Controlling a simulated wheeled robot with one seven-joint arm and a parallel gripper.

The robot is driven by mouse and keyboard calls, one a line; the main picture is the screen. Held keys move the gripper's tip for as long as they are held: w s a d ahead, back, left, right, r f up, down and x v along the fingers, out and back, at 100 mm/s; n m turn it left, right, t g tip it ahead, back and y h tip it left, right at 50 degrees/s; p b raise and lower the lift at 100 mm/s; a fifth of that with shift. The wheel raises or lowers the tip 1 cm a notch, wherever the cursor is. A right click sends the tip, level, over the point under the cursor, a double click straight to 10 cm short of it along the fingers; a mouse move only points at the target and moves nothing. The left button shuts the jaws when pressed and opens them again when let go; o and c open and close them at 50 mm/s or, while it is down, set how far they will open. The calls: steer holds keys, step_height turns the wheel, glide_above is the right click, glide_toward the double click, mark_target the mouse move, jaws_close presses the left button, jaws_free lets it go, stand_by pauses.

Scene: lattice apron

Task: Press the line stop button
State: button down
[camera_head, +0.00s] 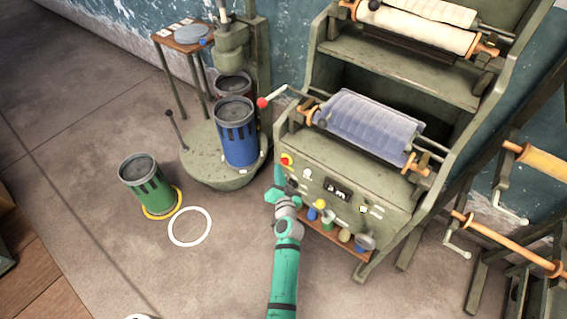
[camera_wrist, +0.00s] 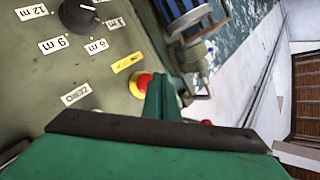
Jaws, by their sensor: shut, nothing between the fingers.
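The line stop button is a red cap on a yellow base (camera_head: 286,160), at the upper left of the machine's green front panel (camera_head: 315,180). It also shows in the wrist view (camera_wrist: 139,85), left of my fingertips and partly hidden behind them. My gripper (camera_head: 278,174) is shut and empty, its fingers together, in front of the panel and just below the button in the head view. In the wrist view the closed fingers (camera_wrist: 163,92) overlap the button's right edge. I cannot tell whether they touch it.
A black dial (camera_wrist: 80,14) with length labels and a ZERO label sit on the panel. A red-knobbed lever (camera_head: 263,102) rises near the panel's upper left. A shelf (camera_head: 335,240) with small items is below. Blue (camera_head: 238,146) and green (camera_head: 150,190) drums stand left.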

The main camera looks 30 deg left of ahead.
steer(key=shift+s+a, duration=0.2)
steer(key=shift+s, duration=2.3)
steer(key=s+d+f+t+h, duration=0.1)
steer(key=s+d+h, duration=0.1)
steer(key=s+d, duration=0.45)
steer(key=s+d+f+h, duration=0.1)
steer(key=s+d+h, duration=0.15)
steer(key=d, duration=0.75)
steer(key=s+d+f+t+h, duration=0.1)
steer(key=s+d, duration=0.5)
steer(key=d, duration=0.2)
steer(key=s+d+r+h, duration=0.1)
steer(key=s+d+r, duration=0.3)
steer(key=s+r, duration=0.1)
steer(key=s+d+r+h, duration=0.2)
steer(key=s+r, duration=0.3)
steer(key=s, duration=0.3)
steer(key=s+d+r+t+h, duration=0.1)
steer(key=s+d+r+h, duration=0.1)
steer(key=s+d+r, duration=0.3)
steer(key=shift+s+d+m, duration=0.3)
steer(key=shift+s+m, duration=0.1)
steer(key=shift+s, duration=0.75)
